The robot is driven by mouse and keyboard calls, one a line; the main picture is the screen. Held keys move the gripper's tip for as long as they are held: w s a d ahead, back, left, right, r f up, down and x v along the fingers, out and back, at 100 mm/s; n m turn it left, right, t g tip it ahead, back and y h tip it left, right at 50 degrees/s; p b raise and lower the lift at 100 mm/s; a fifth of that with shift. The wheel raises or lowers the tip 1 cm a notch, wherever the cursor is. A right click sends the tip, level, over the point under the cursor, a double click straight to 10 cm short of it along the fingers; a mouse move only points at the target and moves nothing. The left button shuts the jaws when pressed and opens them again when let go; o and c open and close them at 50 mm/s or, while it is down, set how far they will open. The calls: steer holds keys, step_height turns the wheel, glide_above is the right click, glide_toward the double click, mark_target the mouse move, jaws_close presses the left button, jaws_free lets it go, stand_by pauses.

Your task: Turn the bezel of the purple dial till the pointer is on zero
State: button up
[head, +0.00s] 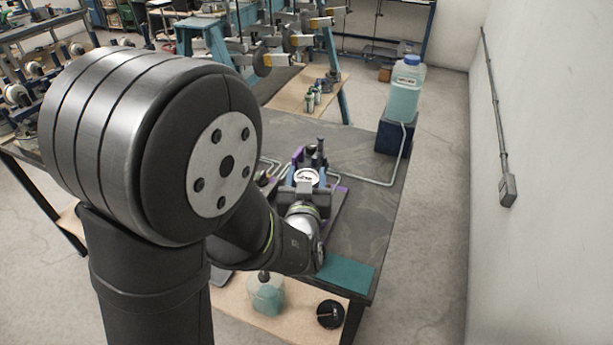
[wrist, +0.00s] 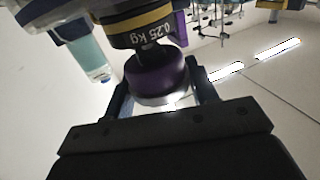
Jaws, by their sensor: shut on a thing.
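The purple dial (wrist: 155,75) shows in the wrist view as a dark purple rounded body, with a pale, bright part just below it. My gripper (wrist: 160,97) has one finger on each side of it and is shut on its bezel. In the head view, my gripper (head: 305,188) is at the stand on the bench, by a small round white face (head: 306,176). The pointer and the scale are too small or hidden to read in either view.
A black and yellow weight marked 0.25 kg (wrist: 140,28) sits close by the dial in the wrist view. On the dark bench (head: 365,225), a bottle of pale green liquid (head: 404,95) stands on a blue block (head: 396,135). A pale tube (head: 372,183) runs along the bench.

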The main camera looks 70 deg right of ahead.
steer(key=shift+t, duration=0.3)
steer(key=shift+n+t+y, duration=1.1)
steer(key=shift+n+t, duration=0.25)
steer(key=shift+t, duration=0.3)
steer(key=shift+n+t+y, duration=1.1)
steer(key=shift+n+t, duration=0.25)
steer(key=shift+t, duration=0.3)
steer(key=o, duration=1)
steer(key=v, duration=1.7)
steer(key=shift+s+a+r, duration=0.1)
steer(key=shift+s+a, duration=0.05)
